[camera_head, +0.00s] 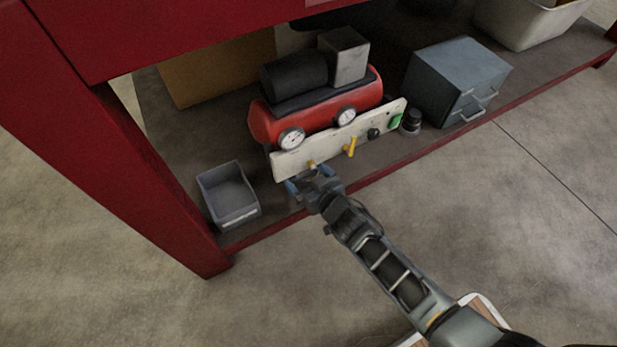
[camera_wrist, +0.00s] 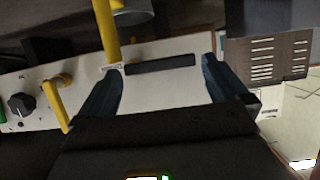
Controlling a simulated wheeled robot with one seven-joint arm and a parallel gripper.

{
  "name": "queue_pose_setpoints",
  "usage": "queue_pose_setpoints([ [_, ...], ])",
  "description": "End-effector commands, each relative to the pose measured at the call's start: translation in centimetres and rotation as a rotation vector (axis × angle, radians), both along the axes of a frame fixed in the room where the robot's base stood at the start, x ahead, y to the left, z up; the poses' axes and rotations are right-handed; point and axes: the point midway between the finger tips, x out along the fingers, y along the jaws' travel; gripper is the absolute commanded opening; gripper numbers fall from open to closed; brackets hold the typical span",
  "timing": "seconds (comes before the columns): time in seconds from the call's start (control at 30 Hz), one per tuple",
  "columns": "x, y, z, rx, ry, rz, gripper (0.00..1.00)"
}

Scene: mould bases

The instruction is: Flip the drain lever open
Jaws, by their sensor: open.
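A red compressor (camera_head: 262,122) stands on the low shelf with a pale panel (camera_head: 289,163) along its front. A yellow lever (camera_head: 350,147) sticks out near the panel's middle, and it also shows at left in the wrist view (camera_wrist: 58,103). A second yellow lever (camera_head: 311,164) sits nearer the panel's left end, and it shows large at the top of the wrist view (camera_wrist: 106,30). My gripper (camera_head: 305,182) is open in front of this end. In the wrist view my gripper (camera_wrist: 162,66) has a dark slot or bar between its fingertips; the second lever is beside the left fingertip. Contact cannot be told.
A grey open bin (camera_head: 231,218) stands left of the compressor. A blue-grey drawer box (camera_head: 452,78) and a small dark jar (camera_head: 411,122) are to the right. A cardboard box (camera_head: 215,70) is behind. The red bench leg (camera_head: 165,190) and top enclose the shelf.

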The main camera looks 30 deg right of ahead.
Motion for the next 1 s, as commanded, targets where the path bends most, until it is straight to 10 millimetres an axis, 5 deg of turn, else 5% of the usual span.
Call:
queue_pose_setpoints([
  [0.2,-0.02,-0.03,-0.04,0.000,0.000,0.000,0.99],
  [0.9,-0.02,0.03,-0.02,-0.001,0.000,0.002,0.32],
  [1.0,-0.02,0.04,0.00,-0.001,0.000,0.001,0.31],
])
